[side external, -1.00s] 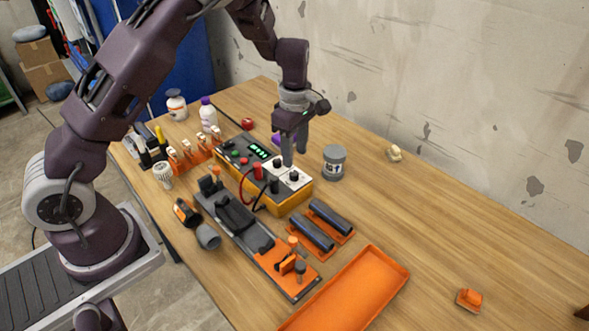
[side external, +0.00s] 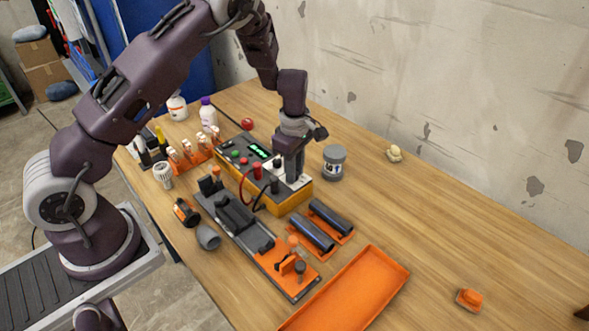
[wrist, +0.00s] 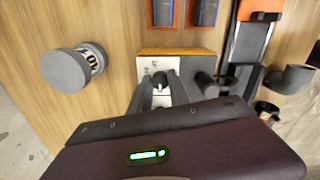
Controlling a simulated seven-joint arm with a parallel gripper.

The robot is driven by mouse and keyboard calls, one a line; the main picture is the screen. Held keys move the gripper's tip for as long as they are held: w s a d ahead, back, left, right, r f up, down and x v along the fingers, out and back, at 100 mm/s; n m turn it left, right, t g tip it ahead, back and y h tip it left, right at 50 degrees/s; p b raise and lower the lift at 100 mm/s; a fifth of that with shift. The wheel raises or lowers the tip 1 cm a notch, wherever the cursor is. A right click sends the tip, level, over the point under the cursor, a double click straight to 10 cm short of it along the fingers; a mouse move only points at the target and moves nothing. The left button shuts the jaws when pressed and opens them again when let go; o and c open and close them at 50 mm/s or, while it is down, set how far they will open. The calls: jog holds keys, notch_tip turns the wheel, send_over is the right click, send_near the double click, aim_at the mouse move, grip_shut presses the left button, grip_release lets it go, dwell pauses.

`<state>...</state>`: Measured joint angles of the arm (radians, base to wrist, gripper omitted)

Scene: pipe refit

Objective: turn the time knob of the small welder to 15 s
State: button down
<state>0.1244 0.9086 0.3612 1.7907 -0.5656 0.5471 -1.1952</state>
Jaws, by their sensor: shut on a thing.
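The small welder (side external: 290,203) is a grey and yellow box with a green-lit display (side external: 258,153) and a white panel bearing dark knobs. My gripper (side external: 290,177) is down at the panel, pointing downward, with its fingers closed around the knob (wrist: 160,81) nearer the welder's right end. The other panel knob (side external: 278,162) stands just beside the fingers in the side view. The wrist view shows the fingers on either side of the held knob. The panel's markings and the display's digits are too small to read, so the setting cannot be told.
Red and black plugs with cables (side external: 257,171) rise beside the panel. Two dark pipes (side external: 312,234), a clamp fixture (side external: 235,215) and an orange tray (side external: 350,290) lie in front.

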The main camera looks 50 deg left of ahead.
jog(key=shift+m, duration=0.3)
jog(key=m, duration=0.3)
jog(key=shift+m, duration=0.3)
jog(key=m, duration=0.3)
jog(key=shift+m, duration=0.4)
jog(key=m, duration=0.4)
jog(key=shift+m, duration=1.8)
jog(key=c, duration=1.2)
grip_release()
jog(key=shift+c, duration=0.2)
jog(key=shift+r, duration=0.15)
